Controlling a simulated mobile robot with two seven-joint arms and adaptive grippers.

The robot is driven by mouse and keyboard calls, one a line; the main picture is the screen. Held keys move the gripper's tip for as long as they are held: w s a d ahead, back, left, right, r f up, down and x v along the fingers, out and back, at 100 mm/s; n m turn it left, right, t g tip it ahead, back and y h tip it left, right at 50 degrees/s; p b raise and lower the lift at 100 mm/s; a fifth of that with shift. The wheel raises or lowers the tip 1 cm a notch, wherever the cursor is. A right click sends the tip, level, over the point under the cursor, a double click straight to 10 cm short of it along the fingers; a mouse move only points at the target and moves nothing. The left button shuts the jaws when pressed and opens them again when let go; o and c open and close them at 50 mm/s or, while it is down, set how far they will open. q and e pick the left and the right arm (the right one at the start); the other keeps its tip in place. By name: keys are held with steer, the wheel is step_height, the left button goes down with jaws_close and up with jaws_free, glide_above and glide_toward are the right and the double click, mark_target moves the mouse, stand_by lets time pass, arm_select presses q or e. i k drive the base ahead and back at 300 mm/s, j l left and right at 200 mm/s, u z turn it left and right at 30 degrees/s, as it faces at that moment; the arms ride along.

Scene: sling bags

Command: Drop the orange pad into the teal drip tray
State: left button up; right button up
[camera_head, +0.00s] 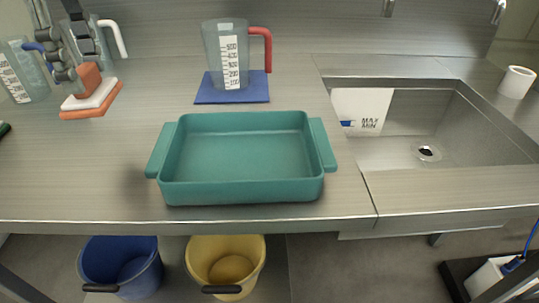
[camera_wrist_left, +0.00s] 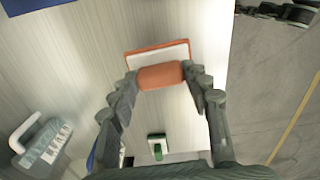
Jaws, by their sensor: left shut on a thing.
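The orange pad (camera_head: 90,113) is at the left of the counter, with a white layer on top and an orange-brown block as its grip. My left gripper (camera_head: 76,75) is shut on this block. In the left wrist view the gripper (camera_wrist_left: 160,80) has a finger on each side of the block, with the pad (camera_wrist_left: 130,62) and its white layer beyond. I cannot tell whether the pad touches the counter. The teal drip tray (camera_head: 240,190) stands empty at the front middle of the counter, right of the pad and apart from it. My right gripper is not in view.
A measuring jug with a red handle (camera_head: 260,48) stands on a blue mat (camera_head: 232,97) behind the tray. A jug with a white handle (camera_head: 114,35) and another clear jug (camera_head: 20,72) are near the gripper. The sink (camera_head: 455,128) is at right. The counter between pad and tray is clear.

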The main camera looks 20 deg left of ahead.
mark_target(229, 161)
steer(key=i+l+u, duration=0.2)
steer(key=l, duration=0.45)
steer(key=l+u, duration=0.15)
steer(key=l, duration=0.45)
